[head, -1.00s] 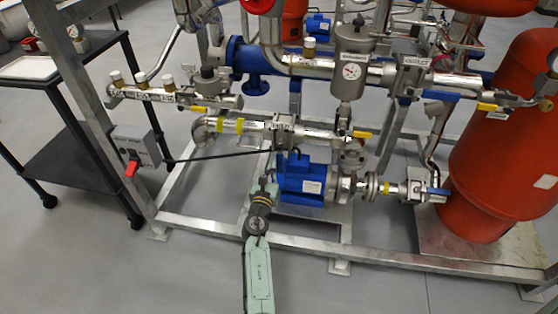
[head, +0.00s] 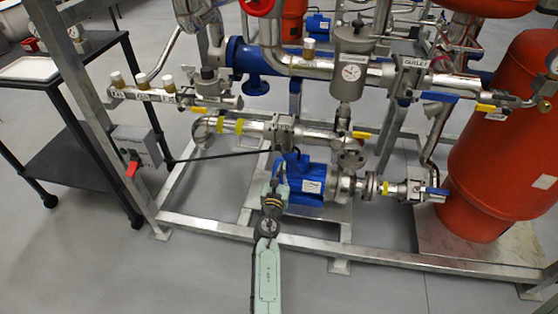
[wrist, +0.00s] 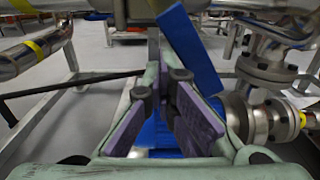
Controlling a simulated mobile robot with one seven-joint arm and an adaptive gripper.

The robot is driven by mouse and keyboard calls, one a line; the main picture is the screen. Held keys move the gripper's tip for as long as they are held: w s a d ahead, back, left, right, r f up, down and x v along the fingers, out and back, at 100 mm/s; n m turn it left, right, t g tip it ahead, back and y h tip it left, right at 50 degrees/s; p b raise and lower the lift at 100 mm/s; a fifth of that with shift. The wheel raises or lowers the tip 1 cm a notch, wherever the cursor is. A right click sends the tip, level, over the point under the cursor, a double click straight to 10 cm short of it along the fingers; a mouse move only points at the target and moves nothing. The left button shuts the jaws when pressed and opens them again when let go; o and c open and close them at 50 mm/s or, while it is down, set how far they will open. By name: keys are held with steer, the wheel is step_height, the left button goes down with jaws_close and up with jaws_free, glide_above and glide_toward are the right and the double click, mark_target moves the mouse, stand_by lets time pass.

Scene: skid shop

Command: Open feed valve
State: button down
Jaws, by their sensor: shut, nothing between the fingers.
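A labelled valve (head: 283,128) sits on the steel pipe above the blue pump; its label is too small to read surely, so I cannot confirm that it is the feed valve. A blue lever hangs below it, close to my gripper (head: 279,172). In the wrist view the blue lever (wrist: 190,48) slants down just ahead of my gripper (wrist: 168,100). The purple-padded fingers are shut and empty. The lever's lower end is close to the fingertips; I cannot tell whether they touch.
The blue pump (head: 308,183) is right beside and behind my gripper. Another valve with a blue lever (head: 436,191) is at the lower right, near the red tank (head: 502,130). A grey box with a red switch (head: 133,168) is left. The frame's front rail (head: 215,228) runs below.

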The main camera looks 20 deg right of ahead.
mark_target(295, 167)
steer(key=shift+s+d+r+p, duration=0.25)
steer(key=shift+s+d+p, duration=0.15)
steer(key=shift+s+d, duration=0.4)
steer(key=shift+w+d, duration=0.1)
steer(key=shift+w, duration=0.05)
steer(key=shift+s+d+r+p, duration=0.35)
steer(key=shift+d+r+p, duration=0.2)
steer(key=shift+r+p, duration=0.15)
steer(key=shift+s+d+r+p, duration=0.1)
steer(key=shift+s+d+p, duration=0.15)
steer(key=shift+d+p, duration=0.15)
steer(key=shift+s, duration=1.2)
steer(key=v, duration=0.8)
